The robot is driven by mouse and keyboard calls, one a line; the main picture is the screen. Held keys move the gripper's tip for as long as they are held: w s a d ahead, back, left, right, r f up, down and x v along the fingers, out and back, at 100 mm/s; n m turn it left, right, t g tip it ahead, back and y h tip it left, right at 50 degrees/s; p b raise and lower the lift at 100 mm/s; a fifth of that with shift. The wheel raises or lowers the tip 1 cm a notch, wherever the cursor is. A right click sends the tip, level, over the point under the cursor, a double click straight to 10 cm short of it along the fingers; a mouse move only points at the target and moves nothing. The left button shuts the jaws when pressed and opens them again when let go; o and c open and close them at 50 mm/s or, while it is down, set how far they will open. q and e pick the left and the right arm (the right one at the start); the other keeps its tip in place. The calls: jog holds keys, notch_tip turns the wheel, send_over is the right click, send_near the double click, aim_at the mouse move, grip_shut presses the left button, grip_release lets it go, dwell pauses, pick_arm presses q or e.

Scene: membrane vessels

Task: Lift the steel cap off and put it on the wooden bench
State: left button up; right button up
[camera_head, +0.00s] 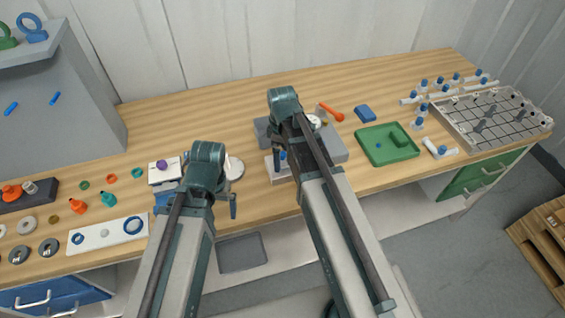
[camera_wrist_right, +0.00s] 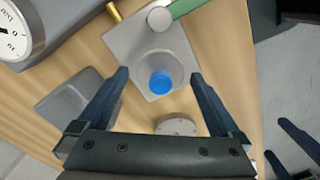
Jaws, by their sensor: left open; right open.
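A round grey metal disc with small holes (camera_wrist_right: 178,125), which looks like the steel cap, lies on the wooden bench (camera_wrist_right: 225,60) in the right wrist view. Beside it is a pale fixture plate (camera_wrist_right: 122,40) with a round grey vessel, and a blue round piece (camera_wrist_right: 161,82) sits in the vessel. My right gripper (camera_wrist_right: 159,75) is open, its fingers on either side of the blue piece in the picture; contact cannot be told. In the head view my right arm hides much of this spot. My left gripper (camera_head: 228,203) is open and empty near the bench's front edge.
A dial gauge (camera_wrist_right: 17,33) and a grey tray (camera_wrist_right: 72,103) are close to my right gripper. A green tray (camera_head: 372,157) and a gridded rack (camera_head: 490,118) stand to the right. A white board (camera_head: 104,235) and small fittings lie left.

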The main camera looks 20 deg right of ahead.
jog(key=c, duration=1.5)
pick_arm(q)
jog(key=shift+r, duration=0.1)
pick_arm(e)
jog(key=shift+r, duration=0.15)
